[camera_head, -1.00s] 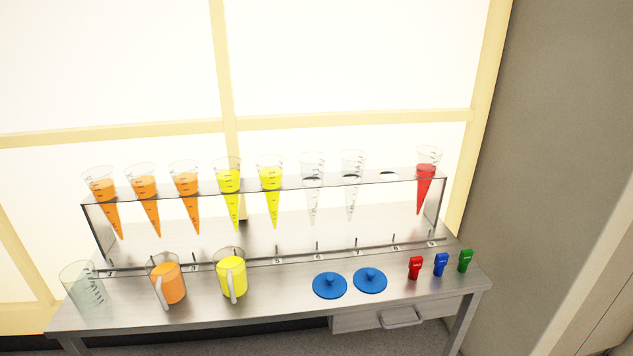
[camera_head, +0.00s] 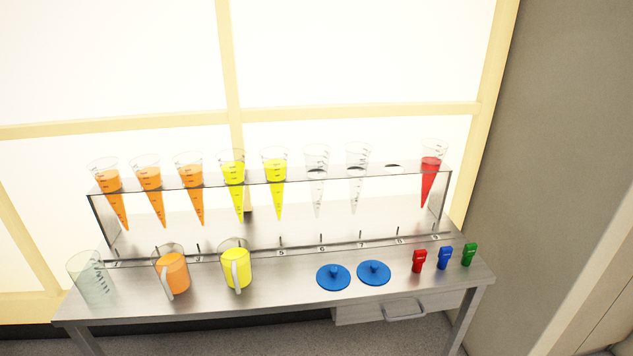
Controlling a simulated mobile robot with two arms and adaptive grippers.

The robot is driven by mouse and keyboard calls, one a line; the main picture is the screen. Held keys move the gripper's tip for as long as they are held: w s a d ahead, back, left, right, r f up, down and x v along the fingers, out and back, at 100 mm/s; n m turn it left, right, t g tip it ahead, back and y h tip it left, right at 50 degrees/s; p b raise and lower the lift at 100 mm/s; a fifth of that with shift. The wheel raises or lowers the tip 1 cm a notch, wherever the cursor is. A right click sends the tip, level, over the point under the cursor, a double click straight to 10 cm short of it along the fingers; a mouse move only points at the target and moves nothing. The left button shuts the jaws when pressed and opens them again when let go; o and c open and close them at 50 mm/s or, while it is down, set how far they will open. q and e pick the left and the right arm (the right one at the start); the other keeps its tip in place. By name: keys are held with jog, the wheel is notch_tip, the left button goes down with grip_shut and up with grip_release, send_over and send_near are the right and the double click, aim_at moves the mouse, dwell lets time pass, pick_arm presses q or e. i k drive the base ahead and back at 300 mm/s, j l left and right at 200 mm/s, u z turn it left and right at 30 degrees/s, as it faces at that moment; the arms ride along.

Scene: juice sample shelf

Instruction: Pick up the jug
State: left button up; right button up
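A jug with orange liquid (camera_head: 174,273) stands upright on the metal table, its pale handle facing the front. A jug with yellow liquid (camera_head: 238,268) stands just right of it, its handle also facing the front. A clear, empty-looking container with dark markings (camera_head: 91,281) stands at the table's left end; I cannot tell whether it has a handle. Neither of my grippers is in view.
A clear rack (camera_head: 270,184) behind the jugs holds several cones with orange, yellow or red liquid, some empty. The metal table (camera_head: 285,296) has bare room beside the yellow jug.

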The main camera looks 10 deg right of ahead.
aim_at(233, 253)
jog(key=i+l, duration=0.7)
jog(key=i, duration=0.1)
